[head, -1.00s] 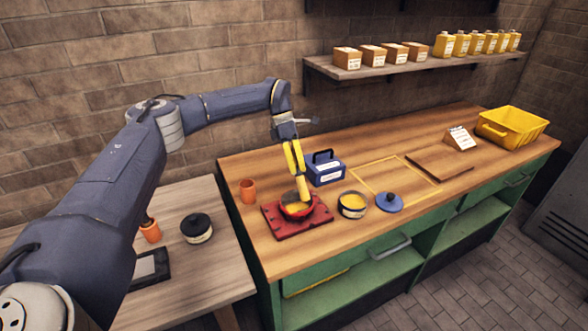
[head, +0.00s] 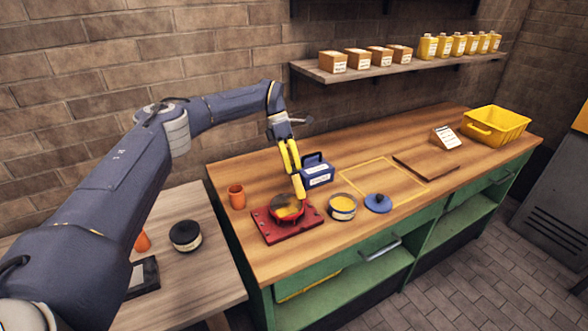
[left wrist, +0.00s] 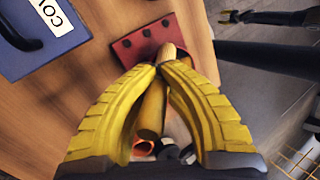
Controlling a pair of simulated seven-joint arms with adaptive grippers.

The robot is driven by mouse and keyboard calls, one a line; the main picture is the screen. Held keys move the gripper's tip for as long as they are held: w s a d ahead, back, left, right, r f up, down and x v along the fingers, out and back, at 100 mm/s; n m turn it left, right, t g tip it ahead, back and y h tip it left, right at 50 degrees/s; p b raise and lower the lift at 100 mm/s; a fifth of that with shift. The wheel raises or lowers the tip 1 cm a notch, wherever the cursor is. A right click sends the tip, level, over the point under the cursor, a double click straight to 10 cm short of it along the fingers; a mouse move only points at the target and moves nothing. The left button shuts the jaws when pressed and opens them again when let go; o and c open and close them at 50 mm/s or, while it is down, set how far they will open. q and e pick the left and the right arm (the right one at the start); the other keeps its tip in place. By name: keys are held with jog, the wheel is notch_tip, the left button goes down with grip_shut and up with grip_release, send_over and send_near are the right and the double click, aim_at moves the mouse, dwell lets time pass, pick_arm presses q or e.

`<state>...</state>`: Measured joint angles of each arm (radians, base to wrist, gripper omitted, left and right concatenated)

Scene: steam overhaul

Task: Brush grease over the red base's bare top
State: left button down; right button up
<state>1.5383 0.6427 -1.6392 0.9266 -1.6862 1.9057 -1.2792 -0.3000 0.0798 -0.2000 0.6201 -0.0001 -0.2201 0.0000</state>
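The red base (head: 262,227) sits at the near left of the wooden bench, with a round raised part on it. The round top (head: 286,206) shows yellow grease over part of it and a darker area beside it. My left gripper (head: 298,190) is at the right side of this top. In the left wrist view its yellow fingers are closed around a brush with a wooden handle (left wrist: 152,112); the bristle end is over the red base (left wrist: 138,44). Contact is hard to tell. An open grease tin (head: 342,207) stands right of the base. A dark gripper-like part (left wrist: 262,17), probably my right gripper, shows unclearly.
A blue lid (head: 378,203) lies right of the tin. A blue box (head: 317,174) stands close behind the gripper, and an orange cup (head: 237,197) stands behind the base. The yellow-outlined area (head: 372,170) is clear.

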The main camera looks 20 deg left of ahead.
pick_arm(q)
jog(key=s+a, duration=0.4)
jog(key=s, duration=0.1)
jog(key=shift+s, duration=0.2)
dwell(0.6)
jog(key=shift+a, duration=0.15)
jog(key=shift+w+d, duration=0.5)
jog(key=shift+w, duration=0.55)
jog(key=shift+w+d, duration=0.55)
jog(key=shift+w, duration=0.5)
jog(key=shift+w+d, duration=0.5)
jog(key=shift+w, duration=0.55)
jog(key=s+a, duration=0.7)
jog(key=shift+a, duration=0.15)
dwell(1.3)
jog(key=shift+s+f, duration=0.1)
